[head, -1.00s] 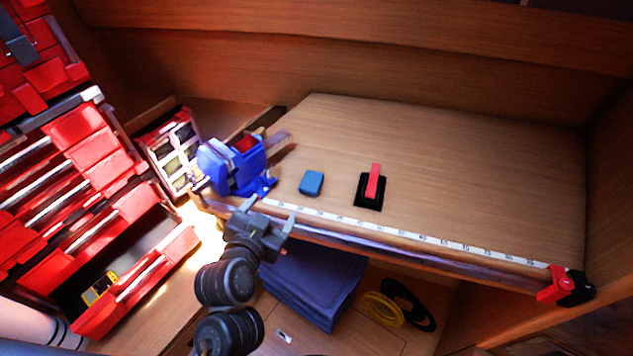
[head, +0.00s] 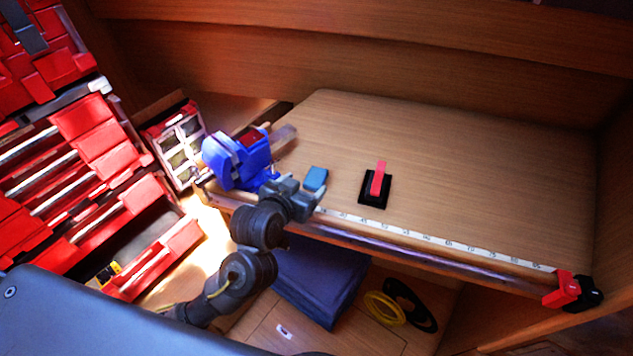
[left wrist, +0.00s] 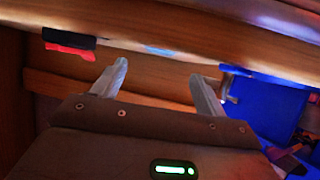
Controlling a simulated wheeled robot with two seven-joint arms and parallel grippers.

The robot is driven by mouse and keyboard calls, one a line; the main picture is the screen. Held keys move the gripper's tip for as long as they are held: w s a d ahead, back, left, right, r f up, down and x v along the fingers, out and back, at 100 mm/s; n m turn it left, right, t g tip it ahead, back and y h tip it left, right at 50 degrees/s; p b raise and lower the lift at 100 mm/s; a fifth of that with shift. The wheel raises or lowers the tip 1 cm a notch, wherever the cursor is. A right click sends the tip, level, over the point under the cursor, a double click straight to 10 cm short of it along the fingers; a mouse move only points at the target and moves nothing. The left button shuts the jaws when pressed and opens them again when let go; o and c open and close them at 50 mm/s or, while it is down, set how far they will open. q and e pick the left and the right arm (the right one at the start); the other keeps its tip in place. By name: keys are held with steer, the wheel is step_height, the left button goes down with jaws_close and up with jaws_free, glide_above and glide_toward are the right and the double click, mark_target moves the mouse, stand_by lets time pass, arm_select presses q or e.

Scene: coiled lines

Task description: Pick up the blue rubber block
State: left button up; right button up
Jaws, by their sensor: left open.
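The blue rubber block (head: 315,178) lies on the wooden bench top near its front edge, between the blue vise and a black switch with a red lever. My left gripper (head: 298,187) is open at the bench's front edge, just in front of the block, its fingers pointing toward it. I cannot tell whether they touch it. In the left wrist view, the two fingers (left wrist: 158,72) are spread with nothing between them, and a pale blue patch of the block (left wrist: 162,50) shows beyond the gap. My right gripper is not in view.
The blue vise (head: 236,160) stands close to the left of my gripper. The black switch (head: 375,188) sits right of the block. A measuring strip (head: 440,241) runs along the front edge. Red drawers (head: 90,160) stand at left.

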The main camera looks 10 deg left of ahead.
mark_target(317, 176)
arm_select(q)
steer(key=shift+w+d+f, duration=0.1)
steer(key=shift+w+f, duration=0.2)
steer(key=shift+w, duration=0.25)
steer(key=shift+w+d+f, duration=0.1)
steer(key=x, duration=0.4)
steer(key=shift+w+d+f, duration=0.15)
steer(key=shift+w+f, duration=0.15)
steer(key=shift+s, duration=0.1)
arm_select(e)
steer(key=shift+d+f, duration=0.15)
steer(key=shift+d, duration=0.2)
arm_select(q)
steer(key=shift+c, duration=0.8)
steer(key=c, duration=1)
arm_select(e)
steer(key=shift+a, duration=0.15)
arm_select(q)
steer(key=shift+r, duration=0.1)
